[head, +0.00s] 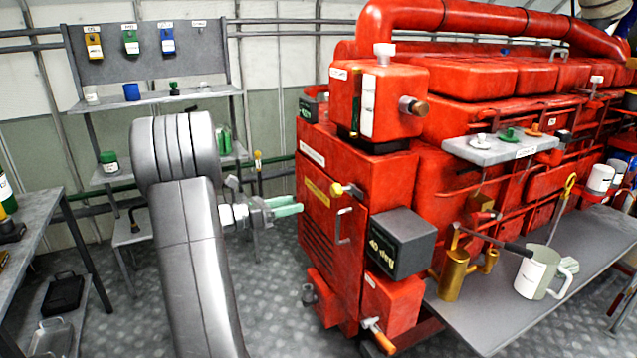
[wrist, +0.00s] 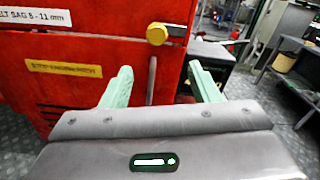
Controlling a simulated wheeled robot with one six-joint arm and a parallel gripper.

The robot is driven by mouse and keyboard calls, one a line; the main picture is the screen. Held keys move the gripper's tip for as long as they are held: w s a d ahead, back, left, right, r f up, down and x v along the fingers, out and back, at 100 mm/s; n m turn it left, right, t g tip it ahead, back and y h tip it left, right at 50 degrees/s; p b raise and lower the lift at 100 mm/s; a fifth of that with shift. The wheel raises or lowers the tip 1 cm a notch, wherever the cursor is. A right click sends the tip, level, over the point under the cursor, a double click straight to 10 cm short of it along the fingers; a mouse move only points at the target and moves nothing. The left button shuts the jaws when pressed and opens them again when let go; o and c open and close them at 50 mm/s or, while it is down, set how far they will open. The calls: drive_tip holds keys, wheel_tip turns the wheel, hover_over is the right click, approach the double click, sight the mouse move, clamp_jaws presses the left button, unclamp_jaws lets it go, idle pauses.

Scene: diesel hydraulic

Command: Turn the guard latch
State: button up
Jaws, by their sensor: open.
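The latch appears to be the yellow knob (head: 337,189) with a short grey piece at the upper right of the red guard panel (head: 318,222) on the engine's end. In the wrist view the yellow knob (wrist: 157,34) is above and beyond my fingertips, nearly centred between them. My gripper (head: 285,206) has pale green fingers and is left of the panel in the head view. In the wrist view my gripper (wrist: 163,82) is open, with nothing held. A grey upright handle (wrist: 152,78) on the panel shows between the fingers, below the knob.
A dark box (head: 400,243) juts out right of the panel handle. A grey bench (head: 490,315) at right carries a brass oil can (head: 454,275) and a white jug (head: 538,272). A shelf rack (head: 150,98) stands behind my arm.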

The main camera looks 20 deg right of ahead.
sight(333, 193)
drive_tip(key=d, duration=0.4)
drive_tip(key=w+d, duration=0.1)
drive_tip(key=d, duration=0.8)
drive_tip(key=shift+w+d+r, duration=0.1)
drive_tip(key=shift+w+d, duration=0.2)
drive_tip(key=shift+d, duration=0.05)
drive_tip(key=c, duration=1)
